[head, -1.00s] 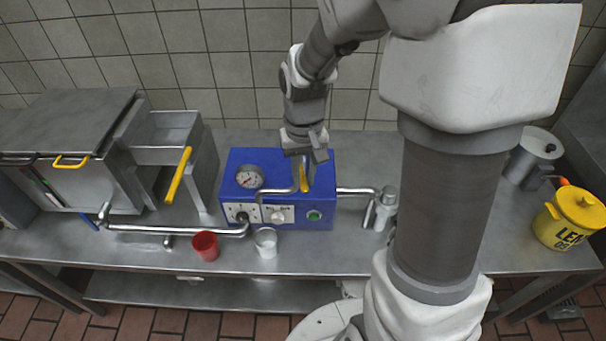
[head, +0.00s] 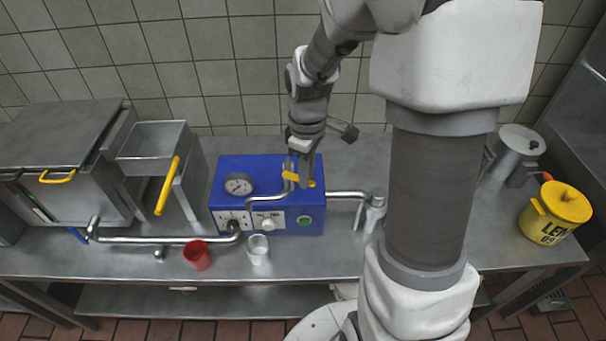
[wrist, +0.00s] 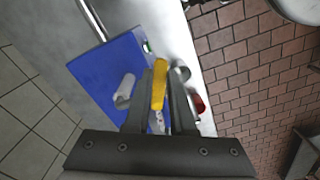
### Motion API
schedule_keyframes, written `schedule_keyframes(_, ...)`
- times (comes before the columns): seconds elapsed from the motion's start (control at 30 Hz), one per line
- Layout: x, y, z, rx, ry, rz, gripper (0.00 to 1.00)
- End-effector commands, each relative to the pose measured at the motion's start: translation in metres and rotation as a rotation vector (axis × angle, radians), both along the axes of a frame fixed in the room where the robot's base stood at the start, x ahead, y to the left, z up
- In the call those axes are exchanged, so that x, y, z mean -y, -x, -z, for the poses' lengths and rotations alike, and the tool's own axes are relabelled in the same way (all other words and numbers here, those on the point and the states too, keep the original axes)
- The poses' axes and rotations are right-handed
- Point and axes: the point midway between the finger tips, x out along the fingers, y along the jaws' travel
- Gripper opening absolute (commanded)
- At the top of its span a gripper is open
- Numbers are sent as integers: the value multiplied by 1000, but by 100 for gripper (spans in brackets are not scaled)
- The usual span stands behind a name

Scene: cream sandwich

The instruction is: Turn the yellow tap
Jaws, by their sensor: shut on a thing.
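The yellow tap (head: 291,177) is a bar handle on top of the blue machine (head: 235,172), beside a bent steel pipe. In the head view it lies roughly sideways, its right end showing past my finger. My gripper (head: 300,175) points down over the machine and is shut on the tap. In the wrist view the yellow tap (wrist: 159,84) runs lengthwise between the two dark fingers of my gripper (wrist: 160,92). My fingers hide part of the tap in the head view.
A red cup (head: 197,256) and a clear glass (head: 258,249) stand in front of the machine. A steel pipe (head: 160,240) runs left; another (head: 345,194) leads right to a steel vessel (head: 374,213). A yellow pot (head: 553,214) stands far right.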

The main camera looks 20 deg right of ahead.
Motion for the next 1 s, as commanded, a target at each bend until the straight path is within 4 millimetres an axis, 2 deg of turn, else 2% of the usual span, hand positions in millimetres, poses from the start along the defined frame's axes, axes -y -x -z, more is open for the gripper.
schedule_keyframes(0.2, 7, -8, -2, 3, 0, -194, 0)
schedule_keyframes(0.5, 11, -17, -2, 3, 0, -395, 0)
schedule_keyframes(1.0, 13, -22, -1, 5, 2, -506, 0)
